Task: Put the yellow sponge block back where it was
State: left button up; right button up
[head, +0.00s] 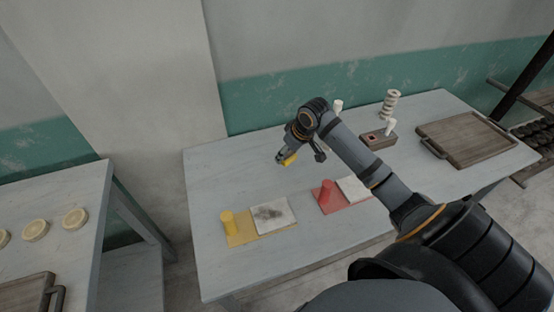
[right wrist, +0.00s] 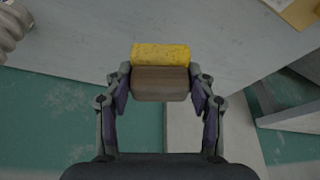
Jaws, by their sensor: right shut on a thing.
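The yellow sponge block (head: 288,160) is held by my right gripper (head: 292,155) above the back left part of the grey table (head: 225,180). In the right wrist view the sponge block (right wrist: 160,55) has a yellow face and a brown, wood-like part. The fingers of my right gripper (right wrist: 160,88) are shut on the brown part from both sides. A yellow mat (head: 240,239) at the table's front left holds a yellow cylinder (head: 228,222) and a smudged white tile (head: 271,215). A red mat (head: 331,206) beside it holds a red cylinder (head: 326,190) and a pale tile (head: 352,188). My left gripper is out of view.
At the back right stand a ring stack (head: 390,104), a wooden block (head: 378,139) with a hole and a wooden tray (head: 465,142). A pale upright thing (head: 337,106) shows behind my arm. Another table (head: 70,190) with round discs is at the left. The table's left end is bare.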

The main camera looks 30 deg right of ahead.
send_near(275, 162)
jog(key=shift+w+a+f, duration=0.2)
jog(key=shift+w, duration=0.2)
jog(key=shift+w+a+f, duration=0.25)
jog(key=shift+w, duration=0.15)
jog(key=shift+w+d+f, duration=0.15)
jog(key=shift+w+f, duration=0.2)
jog(key=shift+f, duration=0.15)
notch_tip(275, 162, down, 2)
jog(key=shift+f+p, duration=0.25)
jog(key=shift+p, duration=0.3)
jog(key=shift+f, duration=0.4)
jog(key=shift+f, duration=0.15)
jog(key=o, duration=1.1)
